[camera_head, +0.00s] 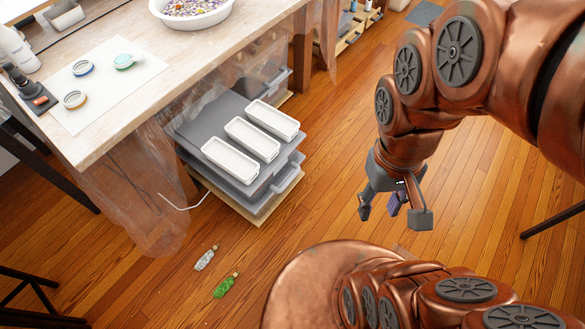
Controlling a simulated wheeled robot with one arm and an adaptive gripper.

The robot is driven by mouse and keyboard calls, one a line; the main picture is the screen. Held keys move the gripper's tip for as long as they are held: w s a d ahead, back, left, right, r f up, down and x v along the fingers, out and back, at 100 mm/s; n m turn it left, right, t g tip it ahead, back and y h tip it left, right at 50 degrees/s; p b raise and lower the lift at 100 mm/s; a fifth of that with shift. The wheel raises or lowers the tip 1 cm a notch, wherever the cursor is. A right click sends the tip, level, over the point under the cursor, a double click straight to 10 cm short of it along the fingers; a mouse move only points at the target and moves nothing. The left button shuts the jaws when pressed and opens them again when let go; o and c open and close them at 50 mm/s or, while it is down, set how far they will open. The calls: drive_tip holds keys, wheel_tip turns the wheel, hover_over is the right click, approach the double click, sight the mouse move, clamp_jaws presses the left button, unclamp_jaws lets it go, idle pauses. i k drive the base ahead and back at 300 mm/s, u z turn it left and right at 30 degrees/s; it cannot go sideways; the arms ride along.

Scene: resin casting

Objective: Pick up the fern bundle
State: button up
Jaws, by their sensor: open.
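A small green bundle (226,287), which looks like the fern bundle, lies on the wooden floor near the bottom of the head view. A similar whitish-grey bundle (206,258) lies just behind it, to its left. My gripper (397,208) hangs at the right, pointing down, with its fingers spread and nothing between them. It is well to the right of both bundles and apart from them. The green bundle is in full view, though its fine detail is too small to make out.
Grey stacked bins (222,178) with several white trays (230,158) on top stand beside the worktable (150,100). Clear plastic sheeting (140,205) hangs from the table edge. A white bowl (190,10) stands on the table. Dark stool legs (22,280) are at lower left. Open floor surrounds the bundles.

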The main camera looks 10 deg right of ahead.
sight(225, 284)
drive_tip(key=u, duration=0.1)
drive_tip(key=i, duration=0.6)
drive_tip(key=u, duration=0.75)
drive_tip(key=k, duration=0.75)
drive_tip(key=u, duration=2.05)
drive_tip(key=k, duration=0.3)
drive_tip(key=z, duration=0.2)
drive_tip(key=i, duration=0.3)
drive_tip(key=u, duration=0.15)
